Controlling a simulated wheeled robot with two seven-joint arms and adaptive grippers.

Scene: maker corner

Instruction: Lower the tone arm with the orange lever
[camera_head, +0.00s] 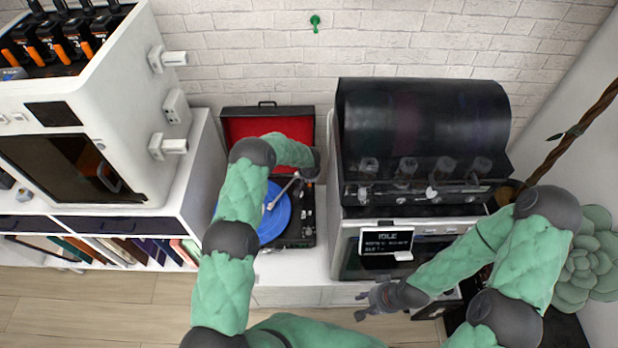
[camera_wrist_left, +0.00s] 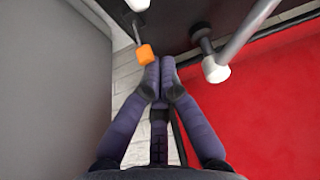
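The record player (camera_head: 307,229) has a blue record (camera_head: 273,218), an open red-lined lid (camera_head: 250,127) and a pale tone arm (camera_head: 283,192) reaching over the record. In the left wrist view the orange lever (camera_wrist_left: 146,53) sits on a thin metal stem, and the tone arm (camera_wrist_left: 243,36) with a white end piece is to its right. My left gripper (camera_wrist_left: 159,66) has its fingertips together just beside the lever, with nothing seen between them; contact cannot be told. In the head view its fingers are mostly hidden by my arm. My right gripper (camera_head: 361,305) is empty, fingers apart.
A machine with a dark curved cover (camera_head: 425,125) and a small display (camera_head: 387,241) stands right of the record player. A white cabinet-like machine (camera_head: 120,95) is at left. The red lid (camera_wrist_left: 265,110) is close beside my left gripper.

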